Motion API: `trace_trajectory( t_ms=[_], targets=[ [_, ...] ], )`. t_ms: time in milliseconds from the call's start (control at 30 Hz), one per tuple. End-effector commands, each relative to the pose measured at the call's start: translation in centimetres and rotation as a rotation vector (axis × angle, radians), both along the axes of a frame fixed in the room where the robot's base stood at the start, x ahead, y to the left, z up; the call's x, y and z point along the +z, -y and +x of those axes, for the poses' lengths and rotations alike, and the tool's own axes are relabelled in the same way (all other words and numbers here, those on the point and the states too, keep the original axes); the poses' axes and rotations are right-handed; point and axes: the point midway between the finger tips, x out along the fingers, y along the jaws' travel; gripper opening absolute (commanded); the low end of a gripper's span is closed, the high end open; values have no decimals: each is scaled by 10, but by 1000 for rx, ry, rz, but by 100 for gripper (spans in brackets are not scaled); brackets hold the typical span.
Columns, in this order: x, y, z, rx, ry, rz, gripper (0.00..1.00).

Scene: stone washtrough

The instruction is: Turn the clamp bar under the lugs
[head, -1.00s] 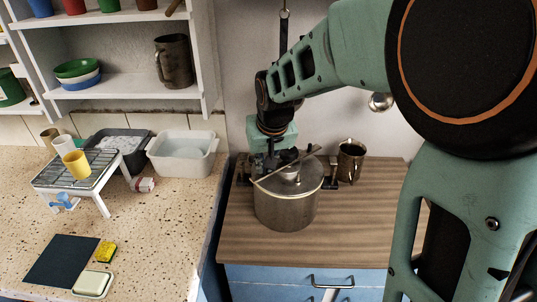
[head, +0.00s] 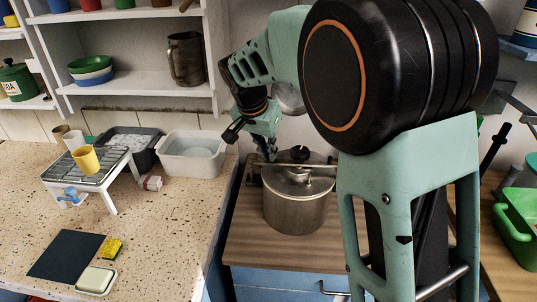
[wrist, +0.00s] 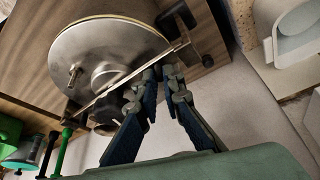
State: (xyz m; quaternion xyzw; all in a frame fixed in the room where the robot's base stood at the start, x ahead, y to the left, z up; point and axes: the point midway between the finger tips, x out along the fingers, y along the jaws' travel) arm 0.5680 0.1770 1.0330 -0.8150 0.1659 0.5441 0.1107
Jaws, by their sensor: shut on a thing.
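A metal pot (head: 296,212) with a lid stands on the wooden counter, and it also shows in the wrist view (wrist: 88,28). A thin clamp bar (head: 318,165) lies across the lid, beneath a dark central knob (head: 300,153). In the wrist view the bar (wrist: 100,97) runs diagonally over the lid, its upper right end near the dark side fittings (wrist: 207,60). My gripper (head: 267,156) is at the bar's left part; in the wrist view its fingers (wrist: 160,76) are closed on the bar. Whether the bar's ends sit under the lugs cannot be made out. My arm hides the area right of the pot.
Left is a speckled counter with a white basin (head: 192,155), a rack (head: 95,165) with cups, a dark mat (head: 66,256), a sponge (head: 111,248) and a soap dish (head: 96,281). A green container (head: 517,225) stands at the right. The wood before the pot is clear.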

Motion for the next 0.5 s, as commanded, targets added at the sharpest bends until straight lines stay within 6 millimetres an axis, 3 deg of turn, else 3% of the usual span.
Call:
trace_trajectory(
  t_ms=[500],
  targets=[
    [0, 0, 3, -35, -1, 1, 0]
  ],
)
